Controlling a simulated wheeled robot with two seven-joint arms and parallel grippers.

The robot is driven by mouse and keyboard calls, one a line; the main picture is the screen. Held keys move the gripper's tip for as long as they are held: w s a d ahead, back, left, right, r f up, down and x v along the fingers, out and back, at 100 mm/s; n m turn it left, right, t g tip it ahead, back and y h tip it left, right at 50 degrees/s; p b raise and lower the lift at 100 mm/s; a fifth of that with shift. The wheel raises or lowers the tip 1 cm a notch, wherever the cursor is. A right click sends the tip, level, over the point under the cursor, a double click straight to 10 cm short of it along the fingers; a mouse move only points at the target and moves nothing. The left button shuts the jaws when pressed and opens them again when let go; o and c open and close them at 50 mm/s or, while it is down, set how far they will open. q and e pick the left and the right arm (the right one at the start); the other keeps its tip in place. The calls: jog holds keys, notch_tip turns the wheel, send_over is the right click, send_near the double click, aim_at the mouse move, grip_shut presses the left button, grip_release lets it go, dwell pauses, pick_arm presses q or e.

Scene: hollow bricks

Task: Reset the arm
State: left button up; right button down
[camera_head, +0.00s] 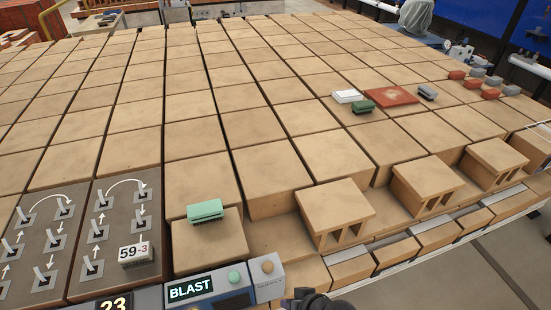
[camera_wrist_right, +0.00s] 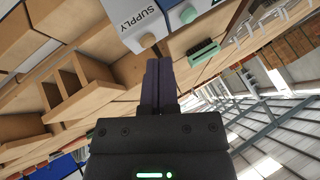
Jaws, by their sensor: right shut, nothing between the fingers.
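My right gripper (camera_head: 308,296) shows only as a dark part at the bottom edge of the head view, just right of the grey control box. In the right wrist view its two dark fingers (camera_wrist_right: 159,64) lie together, shut with nothing between them. The fingers point toward the box marked SUPPLY (camera_wrist_right: 145,20) and a green brush-like block (camera_wrist_right: 203,50). The arm behind the gripper is mostly out of frame. My left gripper is in neither view.
Rows of hollow bricks (camera_head: 336,209) fill the surface. A green block (camera_head: 205,211) sits on a front brick. A control box marked BLAST (camera_head: 268,278) stands at the front. A red plate (camera_head: 391,95), a white block (camera_head: 347,96) and small blocks lie farther right.

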jog(key=s+d+f+g+h+b, duration=0.1)
jog(key=s+d+f+b, duration=0.3)
jog(key=f, duration=0.5)
jog(key=s+d+f+g+h+b, duration=0.1)
jog(key=s+d+f+h+b, duration=0.15)
jog(key=s+f+b, duration=0.5)
jog(key=s+d+f+g+h+b, duration=0.1)
jog(key=s+d+f+b, duration=0.25)
jog(key=f, duration=0.75)
jog(key=s+d+f+b, duration=0.2)
jog(key=s+f+b, duration=0.1)
jog(key=s, duration=0.4)
jog(key=s+d+f+n+g+h+b, duration=0.1)
jog(key=s+d+f+b, duration=0.2)
jog(key=s+f, duration=0.3)
jog(key=shift+s+d+f+g, duration=0.15)
jog(key=shift+s+f+g, duration=0.05)
jog(key=shift+s+g, duration=0.15)
jog(key=shift+h, duration=0.25)
